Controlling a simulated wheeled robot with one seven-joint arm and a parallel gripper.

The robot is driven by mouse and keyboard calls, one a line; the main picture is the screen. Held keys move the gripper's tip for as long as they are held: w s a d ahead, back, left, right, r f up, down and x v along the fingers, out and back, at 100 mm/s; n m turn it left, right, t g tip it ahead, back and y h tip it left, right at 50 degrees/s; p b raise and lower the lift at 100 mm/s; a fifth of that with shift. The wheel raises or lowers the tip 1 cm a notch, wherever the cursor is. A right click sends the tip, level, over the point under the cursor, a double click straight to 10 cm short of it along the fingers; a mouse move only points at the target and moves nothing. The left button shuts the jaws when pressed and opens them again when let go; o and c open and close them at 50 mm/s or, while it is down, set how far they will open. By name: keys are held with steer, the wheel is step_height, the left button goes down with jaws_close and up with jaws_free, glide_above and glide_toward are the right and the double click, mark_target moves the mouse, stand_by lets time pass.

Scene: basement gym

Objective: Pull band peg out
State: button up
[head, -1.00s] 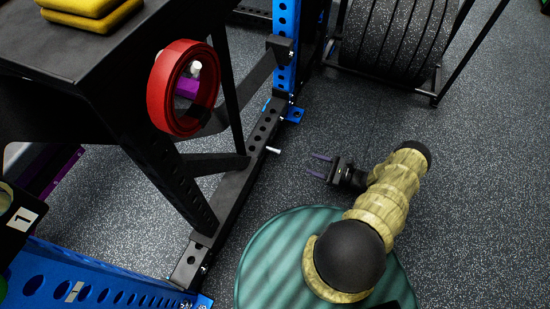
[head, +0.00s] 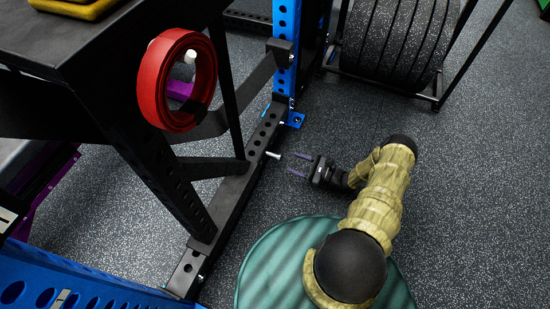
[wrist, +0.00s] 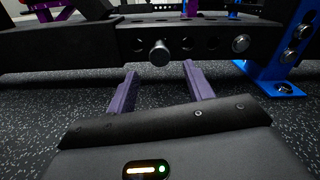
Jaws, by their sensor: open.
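A pale metal peg (head: 273,155) sticks out sideways from a hole in the black base beam (head: 240,196) of the rack. In the wrist view the peg (wrist: 160,53) shows its round end facing me, just beyond and slightly above the fingertips, midway between them. My gripper (head: 292,163) is open and empty, its two purple fingers pointing at the peg across a small gap. The open fingers also show in the wrist view (wrist: 161,70). How deep the peg sits in the beam is hidden.
A red band roll (head: 177,81) hangs on a white peg on the black frame. A blue upright (head: 286,45) stands beyond the beam, with its foot plate close by. Weight plates (head: 395,38) stand at the back. A green round thing (head: 270,265) lies beneath my arm.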

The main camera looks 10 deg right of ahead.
mark_target(281, 158)
steer(key=b+x, duration=0.3)
steer(key=x, duration=0.5)
steer(key=shift+w+a+f, duration=0.15)
steer(key=shift+a, duration=0.05)
steer(key=shift+w+a, duration=0.25)
steer(key=shift+a, duration=0.05)
steer(key=shift+c, duration=0.4)
